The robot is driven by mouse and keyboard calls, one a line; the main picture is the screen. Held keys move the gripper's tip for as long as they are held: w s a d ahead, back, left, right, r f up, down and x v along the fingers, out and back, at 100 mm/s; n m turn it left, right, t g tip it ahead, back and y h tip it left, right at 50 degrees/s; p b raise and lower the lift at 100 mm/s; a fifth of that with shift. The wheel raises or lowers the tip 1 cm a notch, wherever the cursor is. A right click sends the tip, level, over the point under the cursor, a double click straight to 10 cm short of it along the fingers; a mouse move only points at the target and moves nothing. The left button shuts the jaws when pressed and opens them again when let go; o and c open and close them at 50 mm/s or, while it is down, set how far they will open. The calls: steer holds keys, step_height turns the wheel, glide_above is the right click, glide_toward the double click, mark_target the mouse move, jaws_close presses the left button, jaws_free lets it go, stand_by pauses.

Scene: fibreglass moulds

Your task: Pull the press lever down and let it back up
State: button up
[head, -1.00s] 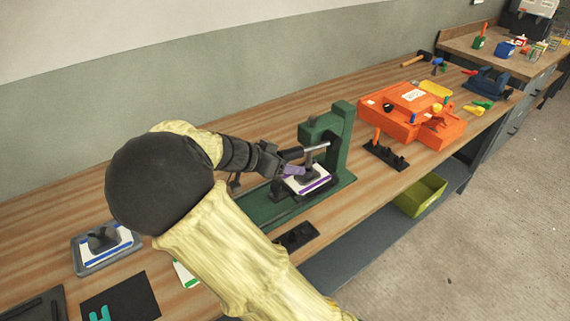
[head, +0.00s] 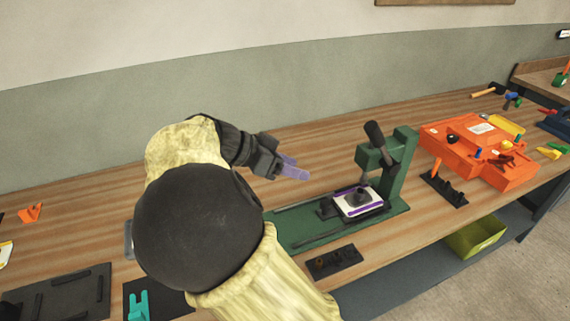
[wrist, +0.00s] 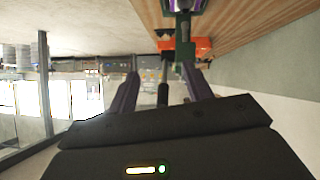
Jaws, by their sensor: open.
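The green press (head: 398,170) stands on the workbench, with its base running left along the bench. Its lever (head: 375,132) has a dark grip and points up, tilted slightly left. A white plate with purple edges and a dark knob-like part (head: 350,203) sits on the press base under the ram. My gripper (head: 297,173) is open and empty, left of the lever and apart from it. In the wrist view, the lever (wrist: 163,95) shows beyond the gap between the purple fingers of my gripper (wrist: 162,80), and the green press (wrist: 187,68) shows behind it.
An orange case (head: 475,150) with tools lies right of the press. A black holder (head: 444,188) stands between them. A small black block (head: 334,261) lies in front of the press base. A dark tray (head: 60,292) is at the front left. The bench behind the press is clear.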

steer(key=shift+v, duration=0.9)
steer(key=shift+w+f, duration=0.1)
steer(key=shift+w, duration=0.05)
steer(key=s+d+f+n+g+y+p, duration=0.1)
steer(key=d+f+n+g+y+p, duration=0.15)
steer(key=d+f, duration=0.35)
steer(key=s+d+f+n+t+y+p, duration=0.1)
steer(key=s+d+n+y+p, duration=0.1)
steer(key=s+d+n+y, duration=0.2)
steer(key=s+d+f+n+t+y+p, duration=0.1)
steer(key=s+d+n+y, duration=0.3)
steer(key=s, duration=0.5)
steer(key=shift+s+d+f+n+p, duration=0.3)
steer(key=shift+n+p, duration=0.25)
steer(key=shift+n, duration=0.4)
